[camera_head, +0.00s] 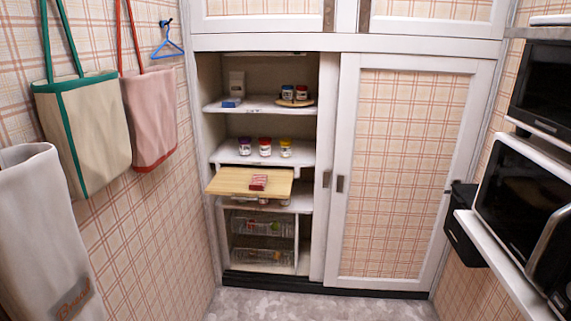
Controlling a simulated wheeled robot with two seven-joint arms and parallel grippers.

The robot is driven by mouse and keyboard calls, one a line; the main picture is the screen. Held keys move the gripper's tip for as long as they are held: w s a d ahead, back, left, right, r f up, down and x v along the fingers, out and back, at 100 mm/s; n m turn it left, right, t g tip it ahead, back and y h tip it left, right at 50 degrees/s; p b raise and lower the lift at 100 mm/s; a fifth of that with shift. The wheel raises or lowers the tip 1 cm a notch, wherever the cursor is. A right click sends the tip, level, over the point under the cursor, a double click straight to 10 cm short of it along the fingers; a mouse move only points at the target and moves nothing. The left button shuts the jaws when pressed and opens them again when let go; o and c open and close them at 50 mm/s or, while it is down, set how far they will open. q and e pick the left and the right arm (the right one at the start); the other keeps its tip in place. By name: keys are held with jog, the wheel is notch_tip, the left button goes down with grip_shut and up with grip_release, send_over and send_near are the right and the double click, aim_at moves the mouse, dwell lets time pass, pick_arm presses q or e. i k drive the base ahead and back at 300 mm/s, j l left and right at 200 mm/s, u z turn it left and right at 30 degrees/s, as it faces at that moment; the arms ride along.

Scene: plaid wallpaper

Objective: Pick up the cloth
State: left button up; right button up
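The board sticks out below the shelf with jars. Nothing is touching the item from above. A white cloth-like piece (38,215) with a brown label hangs at the left edge; I cannot tell whether it is a towel or a bag. Neither of my grippers is in view.
Cream (88,130) and pink (152,115) bags hang on the left wall by a blue hanger (168,45). Jars (265,146) stand above the board, wire baskets (262,226) below. A sliding door (400,170) covers the cupboard's right. Microwaves (525,195) stand right. Visible floor (320,305) is clear.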

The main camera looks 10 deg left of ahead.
aim_at(258, 182)
jog(key=i+l+u, duration=0.15)
jog(key=i, duration=0.4)
jog(key=i+l+u, duration=0.1)
jog(key=i, duration=0.45)
jog(key=i+l+u, duration=0.15)
jog(key=i+l, duration=0.2)
jog(key=i, duration=0.2)
jog(key=i+l+u, duration=0.15)
jog(key=i+l, duration=0.15)
jog(key=i, duration=0.2)
